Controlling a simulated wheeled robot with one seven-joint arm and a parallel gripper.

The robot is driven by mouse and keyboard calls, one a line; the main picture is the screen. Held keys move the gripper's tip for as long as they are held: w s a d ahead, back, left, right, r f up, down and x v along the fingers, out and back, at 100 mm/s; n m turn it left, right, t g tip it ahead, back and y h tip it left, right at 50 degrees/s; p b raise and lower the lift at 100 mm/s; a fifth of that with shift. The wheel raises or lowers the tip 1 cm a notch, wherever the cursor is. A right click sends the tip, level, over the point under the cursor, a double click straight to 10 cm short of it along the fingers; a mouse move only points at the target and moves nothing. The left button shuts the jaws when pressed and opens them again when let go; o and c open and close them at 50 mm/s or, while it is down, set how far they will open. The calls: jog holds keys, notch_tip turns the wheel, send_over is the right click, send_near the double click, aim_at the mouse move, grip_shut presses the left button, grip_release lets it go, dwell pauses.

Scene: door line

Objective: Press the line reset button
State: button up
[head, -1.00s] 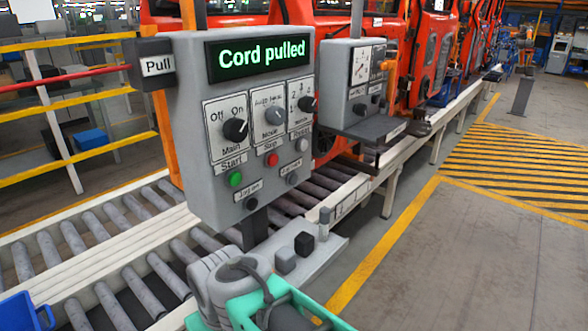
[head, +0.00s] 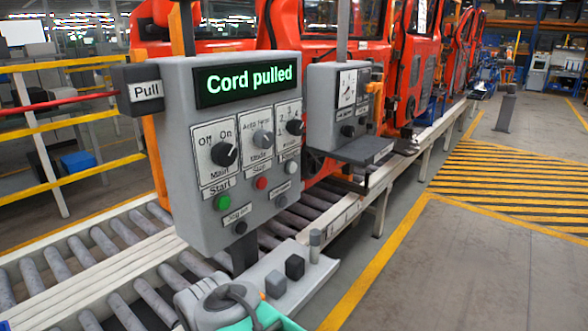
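The control panel (head: 182,222) is a grey upright box at centre left. Its display (head: 246,80) reads "Cord pulled" in green. The reset button (head: 291,168) is a small pale knob at the right end of the row, under a small label. The red stop button (head: 261,183) and green start button (head: 222,202) are to its left. Part of my arm, grey and teal, shows at the bottom, below the panel. Beside it is a light grey plate with two dark blocks and a short post. I cannot tell whether these are my gripper; no fingertips show clearly at the buttons.
A pull box (head: 141,90) with a red cord is left of the panel. A second grey control box (head: 322,118) stands to the right, with a dark shelf. A roller conveyor (head: 100,245) runs below, with orange-red car doors behind. Open floor (head: 450,270) lies to the right.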

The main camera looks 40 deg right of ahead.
grip_shut()
dwell(1.3)
